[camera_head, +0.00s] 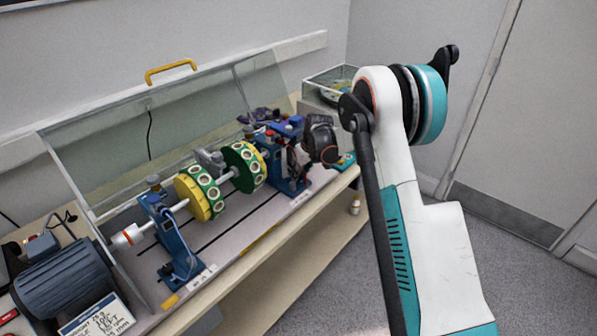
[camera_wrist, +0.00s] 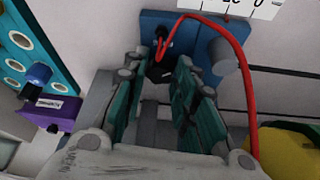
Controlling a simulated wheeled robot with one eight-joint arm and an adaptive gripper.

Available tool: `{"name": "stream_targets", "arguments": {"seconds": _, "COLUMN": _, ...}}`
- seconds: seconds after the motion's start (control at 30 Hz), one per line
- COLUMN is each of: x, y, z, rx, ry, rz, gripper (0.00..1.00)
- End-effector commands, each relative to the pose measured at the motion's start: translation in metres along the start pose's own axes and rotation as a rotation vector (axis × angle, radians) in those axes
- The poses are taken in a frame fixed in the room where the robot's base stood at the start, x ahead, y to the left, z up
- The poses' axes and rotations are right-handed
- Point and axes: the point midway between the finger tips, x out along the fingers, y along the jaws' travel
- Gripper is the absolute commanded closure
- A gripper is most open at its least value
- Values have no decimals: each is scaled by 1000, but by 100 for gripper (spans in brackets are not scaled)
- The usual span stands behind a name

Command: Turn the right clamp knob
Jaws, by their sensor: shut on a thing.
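The right blue bearing stand (camera_head: 285,168) is at the right end of the shaft in the head view. In the wrist view this blue stand (camera_wrist: 186,40) faces me, with a black knob (camera_wrist: 159,73) on its front. My gripper (camera_wrist: 162,82) has its teal-padded fingers on both sides of the knob and is shut on it. The fingers hide part of the knob, so its turn angle cannot be read. In the head view, dark parts near the right stand make the gripper and knob hard to tell apart.
A red cable (camera_wrist: 246,75) loops over the right finger. A teal panel (camera_wrist: 38,50) and a purple block (camera_wrist: 52,112) lie left. Yellow-green discs (camera_head: 201,197) sit on the shaft beside the left blue stand (camera_head: 165,232). A clear raised cover (camera_head: 165,118) stands behind.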

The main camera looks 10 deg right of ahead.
Motion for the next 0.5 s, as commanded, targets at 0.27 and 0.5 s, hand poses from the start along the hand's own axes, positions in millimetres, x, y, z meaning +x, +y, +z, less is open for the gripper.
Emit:
{"name": "stream_targets", "arguments": {"seconds": 0.27, "x": 0, "y": 3, "z": 0, "rx": -136, "ry": -1, "rz": -57, "gripper": 98}}
{"name": "stream_targets", "arguments": {"seconds": 0.5, "x": 1, "y": 4, "z": 0, "rx": -293, "ry": 0, "rz": -122, "gripper": 98}}
